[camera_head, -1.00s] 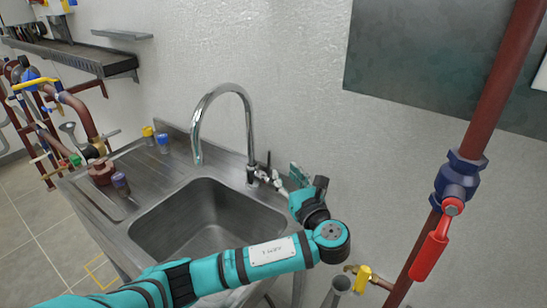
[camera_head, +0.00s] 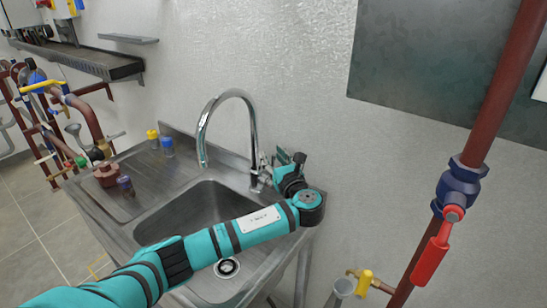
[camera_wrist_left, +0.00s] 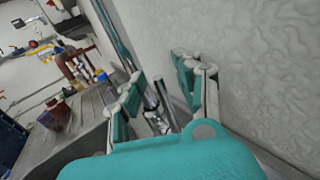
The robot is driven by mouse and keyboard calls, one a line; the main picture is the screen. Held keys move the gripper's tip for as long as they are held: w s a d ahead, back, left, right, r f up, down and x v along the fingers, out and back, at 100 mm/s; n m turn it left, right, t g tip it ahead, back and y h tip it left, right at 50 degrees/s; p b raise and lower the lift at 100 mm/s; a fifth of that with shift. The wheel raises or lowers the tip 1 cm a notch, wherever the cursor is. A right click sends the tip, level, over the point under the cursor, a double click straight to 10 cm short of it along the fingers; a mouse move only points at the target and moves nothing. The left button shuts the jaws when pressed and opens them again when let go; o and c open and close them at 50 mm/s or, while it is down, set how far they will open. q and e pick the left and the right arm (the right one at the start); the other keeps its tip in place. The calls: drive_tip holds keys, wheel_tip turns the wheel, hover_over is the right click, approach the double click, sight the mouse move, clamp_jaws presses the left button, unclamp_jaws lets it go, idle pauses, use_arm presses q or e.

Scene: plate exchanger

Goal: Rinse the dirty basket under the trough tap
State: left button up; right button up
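The steel trough (camera_head: 190,208) has a chrome gooseneck tap (camera_head: 240,95) at its back right, with a lever by its base. My left gripper (camera_head: 275,165) is at the tap's base, and its arm crosses the trough. In the left wrist view my left gripper (camera_wrist_left: 157,95) has its two fingers apart, with chrome parts of the tap (camera_wrist_left: 160,100) seen between and beyond them. I cannot tell whether it touches the lever. A rust-brown piece (camera_head: 107,173) stands on the drainboard; I cannot tell if it is the dirty basket. No water shows from the spout. My right gripper is not in view.
A purple-topped container (camera_head: 125,186), a yellow-topped one (camera_head: 152,138) and a blue-topped one (camera_head: 167,145) stand on the drainboard. The wall is close behind the tap. A red-handled valve (camera_head: 432,258) on a brown pipe is at the right.

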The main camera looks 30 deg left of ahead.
use_arm(q)
clamp_jaws()
idle(0.3)
drive_tip(key=shift+s+f+n, duration=0.2)
drive_tip(key=shift+s+n, duration=0.25)
drive_tip(key=shift+n, duration=0.05)
drive_tip(key=shift+s+a+r+y, duration=0.1)
drive_tip(key=shift+s+y, duration=0.05)
drive_tip(key=shift+y, duration=0.25)
drive_tip(key=c, duration=0.7)
unclamp_jaws()
unclamp_jaws()
